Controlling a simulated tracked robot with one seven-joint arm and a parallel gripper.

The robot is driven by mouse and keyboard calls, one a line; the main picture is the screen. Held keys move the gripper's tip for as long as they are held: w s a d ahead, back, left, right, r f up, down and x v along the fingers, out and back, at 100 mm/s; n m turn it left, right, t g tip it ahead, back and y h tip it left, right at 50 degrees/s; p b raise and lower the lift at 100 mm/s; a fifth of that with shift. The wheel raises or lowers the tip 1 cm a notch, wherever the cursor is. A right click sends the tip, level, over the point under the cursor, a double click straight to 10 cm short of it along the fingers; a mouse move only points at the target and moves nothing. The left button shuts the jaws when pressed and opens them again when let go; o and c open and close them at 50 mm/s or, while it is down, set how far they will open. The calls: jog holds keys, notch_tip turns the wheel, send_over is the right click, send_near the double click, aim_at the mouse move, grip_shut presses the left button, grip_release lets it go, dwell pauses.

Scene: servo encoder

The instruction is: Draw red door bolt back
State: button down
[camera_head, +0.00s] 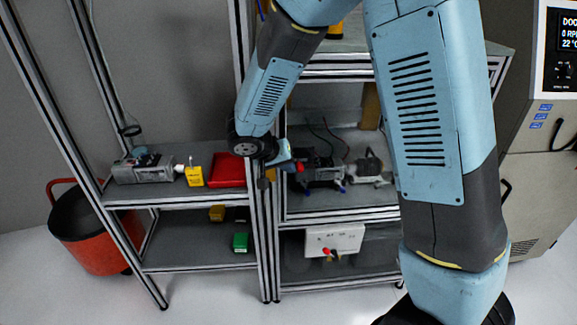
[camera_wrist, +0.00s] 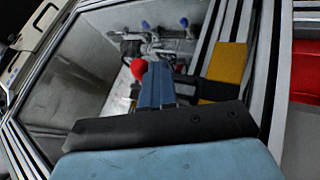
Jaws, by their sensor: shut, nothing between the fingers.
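The red bolt knob (camera_head: 299,167) shows beside the middle shelf post, just right of my gripper (camera_head: 289,158). In the wrist view the round red knob (camera_wrist: 139,68) lies just left of my blue fingertips (camera_wrist: 157,72). The fingers are shut with nothing between them. They partly cover the knob's right side; whether they touch it I cannot tell. A yellow block (camera_wrist: 228,63) sits on the metal frame right of the fingers. The rest of the bolt is hidden behind the fingers and wrist.
Equipment with blue-tipped clamps (camera_head: 322,175) stands on the shelf behind the knob. A white panel (camera_head: 335,240) with a red knob is below. Metal posts stand close to my gripper.

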jog(key=shift+d, duration=0.1)
jog(key=s+a+r, duration=0.4)
jog(key=a+r, duration=0.2)
jog(key=a, duration=0.3)
jog(key=shift+s+r, duration=0.2)
jog(key=shift+r, duration=0.15)
jog(key=shift+d, duration=0.1)
